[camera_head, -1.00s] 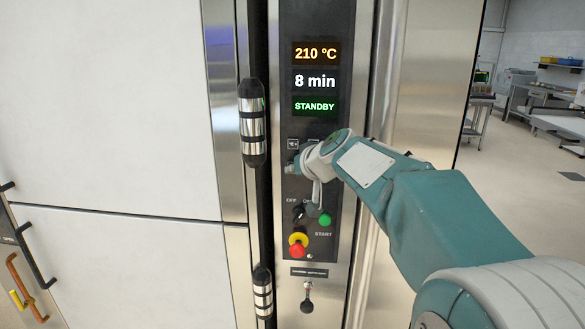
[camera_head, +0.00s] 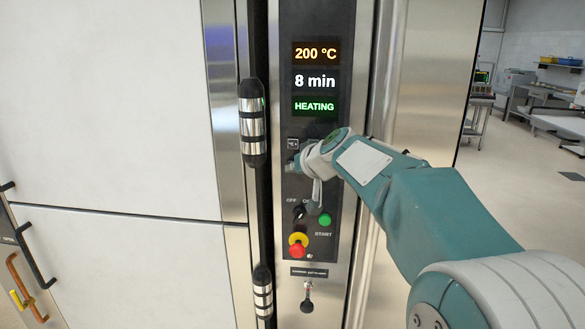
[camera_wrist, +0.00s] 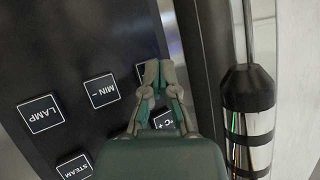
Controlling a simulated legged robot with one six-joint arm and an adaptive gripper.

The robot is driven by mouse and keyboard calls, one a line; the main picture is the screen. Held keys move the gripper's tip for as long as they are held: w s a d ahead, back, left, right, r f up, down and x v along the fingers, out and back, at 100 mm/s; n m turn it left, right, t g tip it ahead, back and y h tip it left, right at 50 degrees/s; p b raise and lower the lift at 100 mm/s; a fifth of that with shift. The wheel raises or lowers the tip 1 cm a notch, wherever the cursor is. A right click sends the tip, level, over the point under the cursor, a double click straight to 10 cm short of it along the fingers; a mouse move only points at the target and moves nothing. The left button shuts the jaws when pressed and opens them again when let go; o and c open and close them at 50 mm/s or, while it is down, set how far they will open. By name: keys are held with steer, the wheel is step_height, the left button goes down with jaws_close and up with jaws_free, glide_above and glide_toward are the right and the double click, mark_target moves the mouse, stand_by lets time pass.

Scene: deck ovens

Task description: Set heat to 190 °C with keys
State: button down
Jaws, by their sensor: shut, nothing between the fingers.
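The oven's black control panel (camera_head: 325,170) shows 200 °C on the orange temperature readout (camera_head: 316,53), with 8 min (camera_head: 315,81) and green HEATING (camera_head: 315,106) below. My gripper (camera_head: 289,168) is at the key area on the panel's left side. In the wrist view, my shut, empty gripper (camera_wrist: 158,68) has its fingertips over a key (camera_wrist: 141,72) whose label is hidden. I cannot tell whether they touch it. A partly covered °C + key (camera_wrist: 181,126) is beside the fingers. The MIN - key (camera_wrist: 102,91) is clear.
The LAMP (camera_wrist: 41,114) and STEAM (camera_wrist: 74,167) keys lie near the others. Below are the OFF/ON switch (camera_head: 299,213), green START button (camera_head: 325,219) and red stop button (camera_head: 297,251). A vertical door handle (camera_head: 253,125) stands out just left of the panel.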

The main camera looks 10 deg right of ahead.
steer(key=shift+s+a, duration=0.25)
steer(key=shift+s, duration=0.55)
steer(key=shift+w+d, duration=0.15)
steer(key=shift+w, duration=0.25)
steer(key=shift+w+d, duration=0.1)
steer(key=shift+w, duration=0.2)
stand_by(1.2)
steer(key=shift+s+a, duration=0.25)
steer(key=shift+s, duration=0.45)
steer(key=shift+s, duration=0.1)
steer(key=s, duration=0.1)
steer(key=s+a, duration=0.1)
steer(key=s, duration=0.2)
steer(key=shift+s+a, duration=0.3)
